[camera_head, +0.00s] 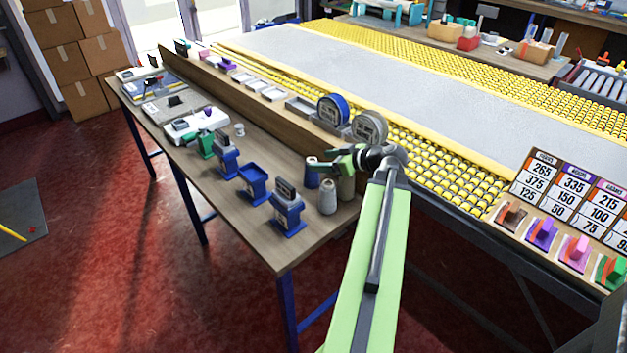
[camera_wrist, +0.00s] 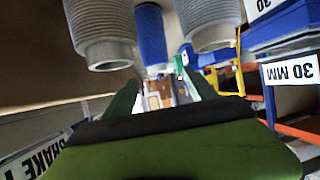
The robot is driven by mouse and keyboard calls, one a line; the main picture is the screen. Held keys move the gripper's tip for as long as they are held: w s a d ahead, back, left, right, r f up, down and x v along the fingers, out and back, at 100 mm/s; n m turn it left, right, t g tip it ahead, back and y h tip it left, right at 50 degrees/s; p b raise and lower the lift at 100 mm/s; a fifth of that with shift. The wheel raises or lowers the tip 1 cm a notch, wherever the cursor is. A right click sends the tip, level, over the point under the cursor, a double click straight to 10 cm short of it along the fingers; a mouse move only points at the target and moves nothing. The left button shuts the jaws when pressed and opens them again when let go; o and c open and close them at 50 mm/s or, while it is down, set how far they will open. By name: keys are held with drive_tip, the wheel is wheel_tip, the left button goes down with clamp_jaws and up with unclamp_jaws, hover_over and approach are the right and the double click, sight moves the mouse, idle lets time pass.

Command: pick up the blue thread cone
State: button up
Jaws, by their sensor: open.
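The blue thread cone (camera_head: 312,178) stands upright on the narrow wooden bench, partly hidden behind my gripper in the head view. In the wrist view the blue cone (camera_wrist: 151,36) shows between two grey ribbed cones, ahead of my fingers. My gripper (camera_head: 322,164) is over the cone group in the head view, its green fingers apart. In the wrist view my gripper (camera_wrist: 160,82) is open, with nothing held between the fingers. I cannot tell whether a finger touches a cone.
Blue dispensers (camera_head: 287,212) stand to the left on the bench. Tape reels (camera_head: 333,109) rise behind on the wooden ledge. The bench's front right corner is clear.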

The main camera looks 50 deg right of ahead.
sight(311, 160)
drive_tip(key=b+x, duration=0.1)
drive_tip(key=x, duration=0.2)
drive_tip(key=shift+w+f, duration=0.15)
drive_tip(key=shift+w, duration=0.15)
drive_tip(key=b+x, duration=0.1)
drive_tip(key=x, duration=0.1)
drive_tip(key=b+x, duration=0.1)
drive_tip(key=x, duration=0.2)
drive_tip(key=shift+d+f, duration=0.2)
drive_tip(key=shift+f, duration=0.05)
clamp_jaws()
